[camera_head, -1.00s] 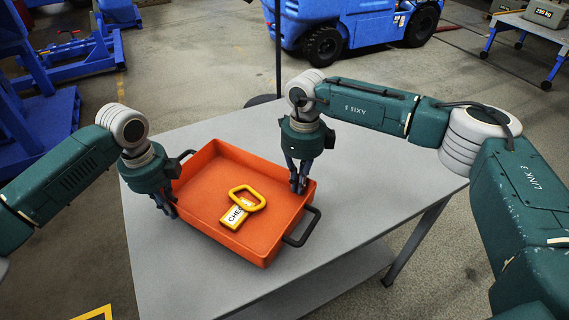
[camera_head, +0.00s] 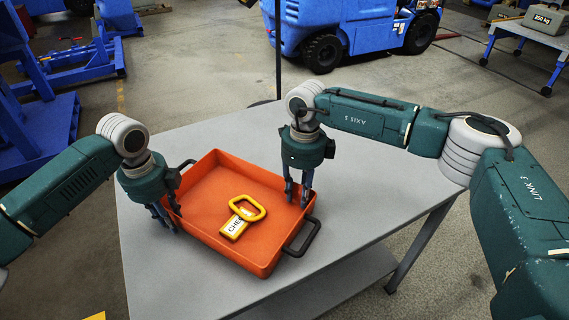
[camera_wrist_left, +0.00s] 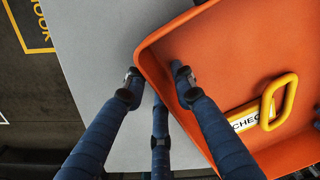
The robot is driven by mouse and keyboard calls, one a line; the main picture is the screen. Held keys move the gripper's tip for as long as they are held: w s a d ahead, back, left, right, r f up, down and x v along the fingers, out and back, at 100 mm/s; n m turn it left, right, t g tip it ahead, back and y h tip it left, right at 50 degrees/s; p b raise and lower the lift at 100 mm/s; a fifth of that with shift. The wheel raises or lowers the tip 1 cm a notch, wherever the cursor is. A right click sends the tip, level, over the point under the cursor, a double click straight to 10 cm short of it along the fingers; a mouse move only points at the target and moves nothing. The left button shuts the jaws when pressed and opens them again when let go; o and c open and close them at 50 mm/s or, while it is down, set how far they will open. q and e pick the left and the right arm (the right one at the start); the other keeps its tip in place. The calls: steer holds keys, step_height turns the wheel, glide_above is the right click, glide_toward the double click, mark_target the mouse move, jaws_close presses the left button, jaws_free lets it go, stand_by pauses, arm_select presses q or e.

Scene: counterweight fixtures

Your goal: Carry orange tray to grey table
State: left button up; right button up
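The orange tray (camera_head: 228,254) sits flat on a grey-topped table (camera_head: 162,285), with a dark handle at its back left and another at its front right. A yellow-handled block (camera_head: 234,227) marked with letters starting "CHE" lies inside it. My left gripper (camera_head: 165,219) is at the tray's left wall. In the left wrist view its fingers (camera_wrist_left: 157,82) stand apart on either side of the orange wall (camera_wrist_left: 148,66), with gaps to it. My right gripper (camera_head: 298,194) points down at the tray's far right rim. Its fingers are parted around the rim.
The table top is bare to the right of the tray, and a lower shelf (camera_head: 345,284) shows beneath. A dark upright pole (camera_head: 278,60) stands behind the table. A blue forklift (camera_head: 345,30) and a blue-legged table (camera_head: 522,38) are further back.

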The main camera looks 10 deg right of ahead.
steer(key=shift+r, duration=0.15)
arm_select(q)
step_height(320, 180, up, 12)
steer(key=shift+s+a, duration=0.25)
arm_select(e)
steer(key=r, duration=1.1)
steer(key=shift+w+d+r, duration=0.25)
steer(key=shift+r, duration=0.05)
arm_select(q)
steer(key=shift+f, duration=0.1)
arm_select(e)
steer(key=shift+f, duration=0.1)
